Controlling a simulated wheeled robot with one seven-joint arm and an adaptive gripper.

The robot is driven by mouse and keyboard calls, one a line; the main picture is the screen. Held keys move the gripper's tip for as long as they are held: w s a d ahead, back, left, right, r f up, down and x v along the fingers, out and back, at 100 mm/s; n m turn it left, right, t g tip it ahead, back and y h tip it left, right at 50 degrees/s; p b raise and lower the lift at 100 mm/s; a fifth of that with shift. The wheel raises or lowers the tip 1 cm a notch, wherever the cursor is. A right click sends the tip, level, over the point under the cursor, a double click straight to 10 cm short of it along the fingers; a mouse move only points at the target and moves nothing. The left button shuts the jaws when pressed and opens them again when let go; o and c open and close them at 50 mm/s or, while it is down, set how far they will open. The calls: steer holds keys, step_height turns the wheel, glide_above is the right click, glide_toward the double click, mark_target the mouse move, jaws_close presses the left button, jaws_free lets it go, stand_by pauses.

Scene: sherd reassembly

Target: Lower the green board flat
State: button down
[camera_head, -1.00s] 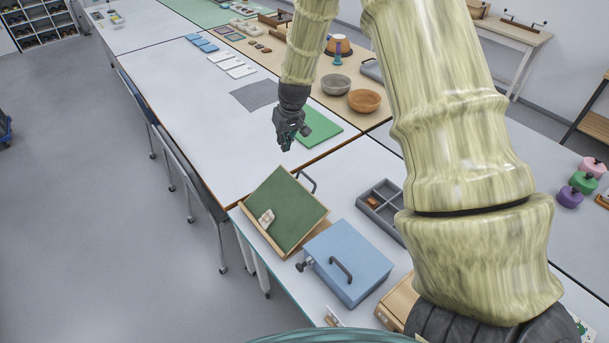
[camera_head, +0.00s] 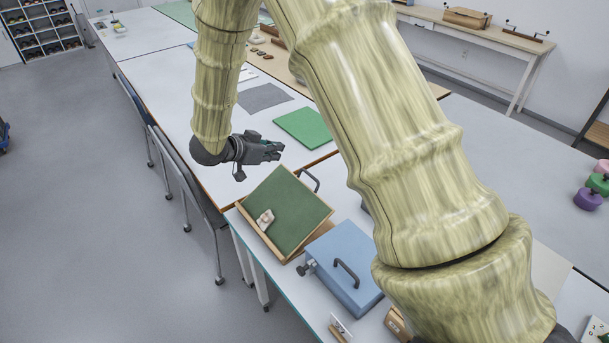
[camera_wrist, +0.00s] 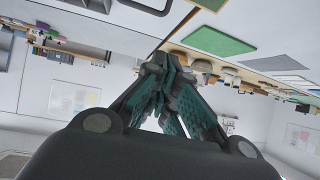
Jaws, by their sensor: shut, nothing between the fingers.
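The green board (camera_head: 296,209) is tilted up in a wooden frame (camera_head: 257,237) on the near table, with its far right side raised. A small pale piece (camera_head: 265,219) lies on it near its lower left edge. A dark curved handle (camera_head: 309,179) stands at its raised side. My gripper (camera_head: 277,153) is shut and empty, in the air above and behind the board in the head view, apart from it. In the wrist view my gripper (camera_wrist: 172,82) fills the middle, with its fingers together.
A blue box (camera_head: 345,262) with a dark handle sits right beside the board. A flat green mat (camera_head: 303,128) and a grey mat (camera_head: 263,97) lie on the tables behind. My arm hides much of the right side. Chairs (camera_head: 187,185) stand along the left edge.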

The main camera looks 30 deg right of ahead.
steer(key=shift+m+g+h, duration=0.4)
steer(key=shift+m+g, duration=0.1)
steer(key=shift+g, duration=0.3)
steer(key=s+d+f+p, duration=0.1)
steer(key=d+f, duration=0.1)
steer(key=d+f+p, duration=0.1)
steer(key=d+f, duration=0.1)
steer(key=d, duration=0.1)
steer(key=s+d+f+p, duration=0.1)
steer(key=d+f, duration=0.1)
steer(key=d, duration=0.1)
steer(key=shift+s+d, duration=0.15)
steer(key=shift+s, duration=0.2)
steer(key=shift+d+f+p, duration=0.15)
steer(key=shift+f+p, duration=0.15)
steer(key=shift+f, duration=0.4)
steer(key=shift+d+f+p, duration=0.15)
steer(key=shift+f+p, duration=0.1)
steer(key=shift+f, duration=0.4)
